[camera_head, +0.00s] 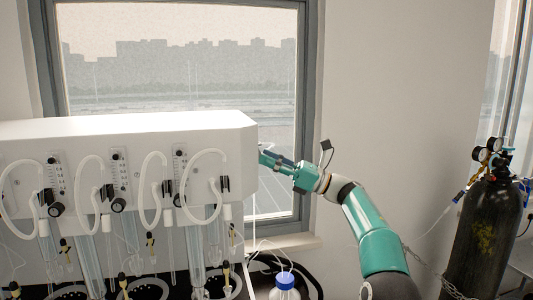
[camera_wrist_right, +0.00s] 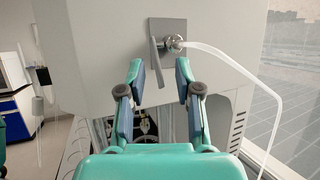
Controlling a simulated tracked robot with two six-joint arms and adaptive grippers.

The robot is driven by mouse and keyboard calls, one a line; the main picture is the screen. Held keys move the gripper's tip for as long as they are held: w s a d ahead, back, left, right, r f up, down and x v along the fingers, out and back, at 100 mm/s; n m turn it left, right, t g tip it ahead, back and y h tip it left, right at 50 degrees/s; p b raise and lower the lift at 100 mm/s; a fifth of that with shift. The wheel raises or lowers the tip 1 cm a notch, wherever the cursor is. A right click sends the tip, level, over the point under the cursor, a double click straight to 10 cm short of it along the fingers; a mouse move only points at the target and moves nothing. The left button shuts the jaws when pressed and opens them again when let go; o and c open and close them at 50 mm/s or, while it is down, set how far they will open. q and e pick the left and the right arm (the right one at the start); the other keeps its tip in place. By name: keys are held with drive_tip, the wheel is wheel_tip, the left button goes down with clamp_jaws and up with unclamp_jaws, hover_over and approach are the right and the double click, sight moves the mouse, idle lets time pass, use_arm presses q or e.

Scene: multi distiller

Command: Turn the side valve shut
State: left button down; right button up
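The side valve shows in the right wrist view: a metal plate (camera_wrist_right: 178,27) on the white distiller housing, with a grey lever (camera_wrist_right: 156,63) hanging nearly straight down, slightly tilted, and a round fitting with a white hose (camera_wrist_right: 228,60). My right gripper (camera_wrist_right: 160,70) is open. Its two fingertips stand left and right of the lever's lower end in that view, with gaps; I see no contact. In the head view the right gripper (camera_head: 266,158) is at the right end of the distiller (camera_head: 130,130), and the valve is hidden there. My left gripper is not in view.
Several glass tubes and looped white hoses (camera_head: 207,152) line the distiller's front. A blue-capped bottle (camera_head: 284,284) stands below the right gripper. A dark gas cylinder (camera_head: 488,225) with gauges stands at the right. A window (camera_head: 180,55) lies behind the distiller.

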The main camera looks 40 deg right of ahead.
drive_tip(key=shift+w+a+r, duration=0.1)
drive_tip(key=shift+w+a, duration=0.1)
drive_tip(key=shift+w, duration=0.05)
clamp_jaws()
drive_tip(key=m+t+b, duration=0.1)
drive_tip(key=b, duration=0.3)
drive_tip(key=shift+a+t, duration=0.15)
drive_tip(key=shift+t, duration=0.15)
unclamp_jaws()
